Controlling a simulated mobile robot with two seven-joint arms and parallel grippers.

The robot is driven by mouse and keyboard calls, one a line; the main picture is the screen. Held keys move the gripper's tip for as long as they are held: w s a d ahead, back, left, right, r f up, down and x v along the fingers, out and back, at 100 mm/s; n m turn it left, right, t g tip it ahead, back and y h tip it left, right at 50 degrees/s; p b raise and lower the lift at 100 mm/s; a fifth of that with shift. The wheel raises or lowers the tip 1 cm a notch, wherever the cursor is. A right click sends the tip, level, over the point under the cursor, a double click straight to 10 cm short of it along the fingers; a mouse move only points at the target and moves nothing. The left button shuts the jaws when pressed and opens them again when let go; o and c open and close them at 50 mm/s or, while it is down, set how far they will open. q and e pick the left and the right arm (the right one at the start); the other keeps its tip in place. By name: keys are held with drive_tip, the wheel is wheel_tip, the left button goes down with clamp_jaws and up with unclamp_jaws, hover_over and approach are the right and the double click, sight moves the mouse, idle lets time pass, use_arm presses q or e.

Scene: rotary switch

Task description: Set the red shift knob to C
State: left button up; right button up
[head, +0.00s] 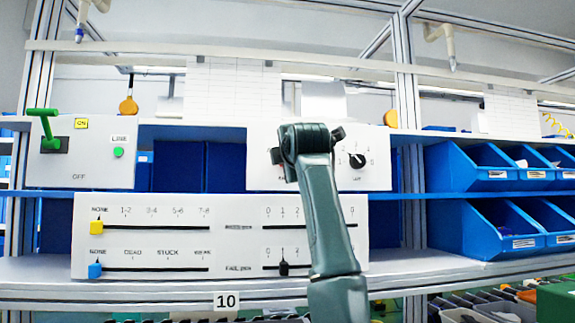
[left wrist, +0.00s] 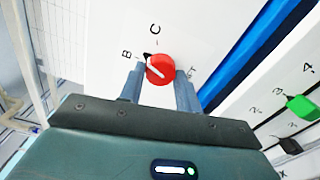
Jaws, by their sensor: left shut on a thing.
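The red shift knob (left wrist: 161,69) is on a white panel (head: 365,178), which shows in the head view. In the left wrist view its black pointer and white line face up-left, between the B and C marks. My left gripper (left wrist: 160,78) has one finger on each side of the knob and is shut on it. In the head view my left gripper (head: 308,140) covers the knob and part of its labels. My right gripper is in neither view.
A black rotary knob (head: 357,160) is to the right on the same panel. Below is a slider panel (head: 150,240) with yellow, blue and black sliders; my arm hides part of it. A green lever (head: 44,123) is at left. Blue bins (head: 470,170) are at right.

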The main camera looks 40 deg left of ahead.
use_arm(q)
drive_tip(key=m+b, duration=0.2)
drive_tip(key=m, duration=0.6)
drive_tip(key=shift+b, duration=0.4)
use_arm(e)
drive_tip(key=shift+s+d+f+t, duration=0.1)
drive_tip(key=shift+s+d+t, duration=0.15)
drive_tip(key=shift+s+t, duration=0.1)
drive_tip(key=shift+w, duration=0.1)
use_arm(q)
drive_tip(key=o, duration=1)
drive_tip(key=shift+c, duration=0.2)
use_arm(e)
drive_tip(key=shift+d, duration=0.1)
use_arm(q)
drive_tip(key=shift+d, duration=0.1)
